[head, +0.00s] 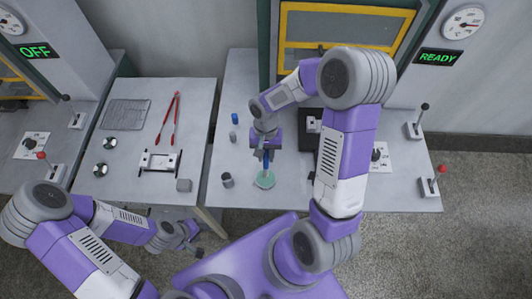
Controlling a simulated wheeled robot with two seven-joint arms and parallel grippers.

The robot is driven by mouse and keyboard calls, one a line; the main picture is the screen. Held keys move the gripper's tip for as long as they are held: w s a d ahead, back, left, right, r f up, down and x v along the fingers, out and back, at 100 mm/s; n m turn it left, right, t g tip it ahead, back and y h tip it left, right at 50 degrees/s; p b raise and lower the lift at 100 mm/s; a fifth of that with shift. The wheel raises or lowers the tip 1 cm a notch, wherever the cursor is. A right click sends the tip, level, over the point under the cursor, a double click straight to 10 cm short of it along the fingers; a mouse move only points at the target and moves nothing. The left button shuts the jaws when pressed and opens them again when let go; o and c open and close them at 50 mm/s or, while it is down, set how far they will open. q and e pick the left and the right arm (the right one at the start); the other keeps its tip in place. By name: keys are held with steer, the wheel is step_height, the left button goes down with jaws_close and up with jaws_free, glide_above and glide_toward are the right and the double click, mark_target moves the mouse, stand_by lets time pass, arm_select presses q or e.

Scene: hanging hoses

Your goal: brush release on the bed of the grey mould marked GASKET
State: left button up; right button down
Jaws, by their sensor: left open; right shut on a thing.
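My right gripper (265,153) points down over the middle worktop and is shut on a brush with a blue handle (266,161). The brush is at a round dish with pale green contents (264,180); whether its tip touches them is too small to tell. A dark block with a pale part (308,143) lies right of the gripper, partly hidden by my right arm. No GASKET marking is readable in this view, so I cannot tell which thing is the grey mould. My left gripper (192,243) is open and empty, low beside the front edge of the left table.
The left table holds a wire rack (127,113), red tongs (170,118), a black-and-white frame (160,161) and a grey block (184,185). A grey cup (227,180) stands left of the dish. A yellow-framed press (345,25) stands behind; a READY display (438,58) is right.

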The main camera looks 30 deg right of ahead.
mark_target(266, 157)
steer(key=shift+f+b, duration=0.6)
stand_by(1.6)
steer(key=shift+s+a+p+v, duration=0.1)
steer(key=shift+s+p+v, duration=0.1)
steer(key=shift+p+v, duration=0.85)
steer(key=shift+s+a+p+v, duration=0.2)
steer(key=shift+p+v, duration=0.55)
steer(key=shift+v, duration=0.55)
steer(key=shift+s+a+p+v, duration=0.1)
steer(key=shift+s+p+v, duration=0.1)
steer(key=shift+p+v, duration=0.85)
steer(key=shift+r, duration=0.2)
steer(key=shift+b, duration=0.3)
